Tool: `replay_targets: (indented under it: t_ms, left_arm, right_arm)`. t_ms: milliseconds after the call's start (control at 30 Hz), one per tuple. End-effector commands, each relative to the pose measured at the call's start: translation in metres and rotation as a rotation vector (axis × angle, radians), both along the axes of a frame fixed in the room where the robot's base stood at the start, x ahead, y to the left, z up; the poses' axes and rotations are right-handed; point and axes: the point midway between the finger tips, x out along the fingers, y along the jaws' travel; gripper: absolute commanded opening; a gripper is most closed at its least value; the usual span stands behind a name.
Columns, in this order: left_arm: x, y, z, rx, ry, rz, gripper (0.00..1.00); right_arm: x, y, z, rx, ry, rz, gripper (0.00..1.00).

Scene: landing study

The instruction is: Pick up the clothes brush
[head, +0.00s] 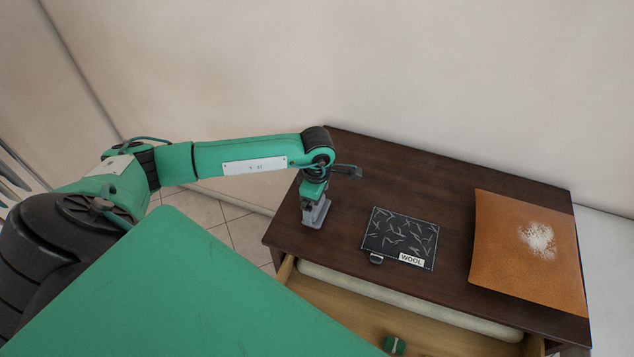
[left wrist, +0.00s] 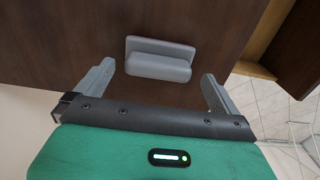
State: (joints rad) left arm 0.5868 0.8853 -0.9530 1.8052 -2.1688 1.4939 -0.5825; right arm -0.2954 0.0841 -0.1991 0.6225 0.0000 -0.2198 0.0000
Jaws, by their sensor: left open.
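A grey block with a raised back strip, which I take to be the clothes brush (left wrist: 160,67), lies on the dark wood top in the left wrist view. It sits just beyond and between the two grey fingertips of my left gripper (left wrist: 158,77), with a gap on each side. The gripper is open and empty. In the head view my left gripper (head: 316,218) points down over the left part of the tabletop. There I cannot clearly separate the brush from the grey fingers. My right gripper is not in view.
The dark wooden table (head: 400,175) holds a black WOOL panel (head: 400,235) with pale strands and a small dark tab. An orange-brown sheet (head: 515,265) with white powder lies right. A drawer (head: 355,318) stands open in front, holding a small green item (head: 394,345).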

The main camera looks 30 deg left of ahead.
Motion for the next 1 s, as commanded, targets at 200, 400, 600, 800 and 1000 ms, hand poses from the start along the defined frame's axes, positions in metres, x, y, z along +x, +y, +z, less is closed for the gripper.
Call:
replay_targets:
  t_ms: [200, 400, 600, 800, 1000]
  left_arm:
    - [0.001, 0.000, -0.029, -0.001, 0.005, 0.002, 1.00]
    - [0.002, 0.001, -0.044, 0.000, 0.002, 0.001, 1.00]
    - [0.002, 0.001, -0.044, 0.000, 0.001, 0.000, 0.96]
    - [0.002, 0.001, -0.044, -0.001, 0.001, 0.001, 0.65]
    - [0.002, 0.001, -0.043, -0.001, 0.001, 0.001, 0.65]
  right_arm:
    - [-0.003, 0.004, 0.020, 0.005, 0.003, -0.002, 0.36]
    - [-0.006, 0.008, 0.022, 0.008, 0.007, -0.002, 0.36]
    - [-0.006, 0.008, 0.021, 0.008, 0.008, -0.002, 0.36]
    - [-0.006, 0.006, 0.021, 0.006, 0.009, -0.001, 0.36]
    - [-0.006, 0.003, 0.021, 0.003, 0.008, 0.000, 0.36]
